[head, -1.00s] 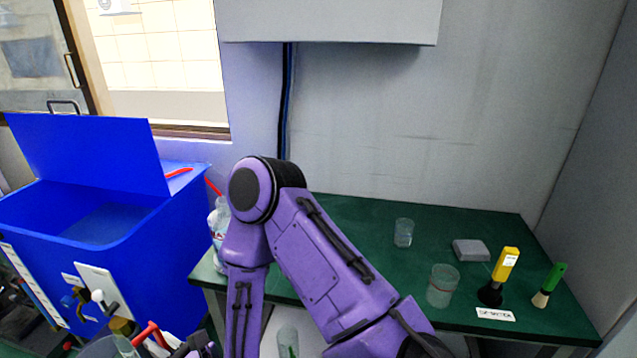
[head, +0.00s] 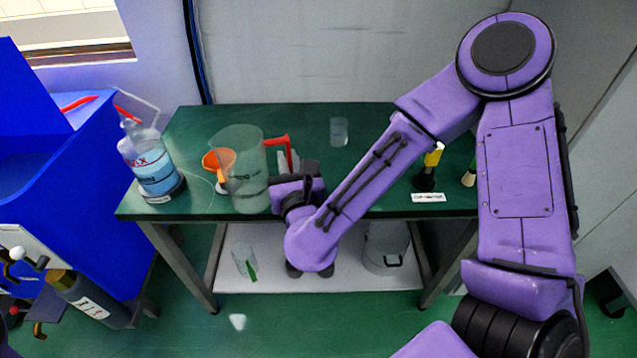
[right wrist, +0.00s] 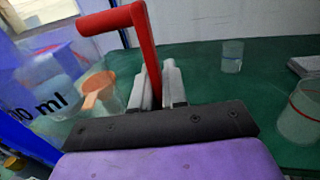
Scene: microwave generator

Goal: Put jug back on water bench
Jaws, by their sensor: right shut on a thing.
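The jug (head: 240,172) is a clear, greenish measuring jug with a red handle. It stands upright at the front edge of the green bench (head: 305,200), left of centre; I cannot tell if its base touches the top. My right gripper (head: 288,162) is shut on the jug's red handle, from the right side. In the right wrist view the red handle (right wrist: 147,50) rises between the two grey fingers, and the jug's clear wall with "ml" print (right wrist: 50,95) is at the left. My left gripper is not in view.
A small beaker (head: 339,131) stands behind to the right. A yellow-handled tool (head: 430,165) is further right. The lower shelf (head: 300,265) holds glassware.

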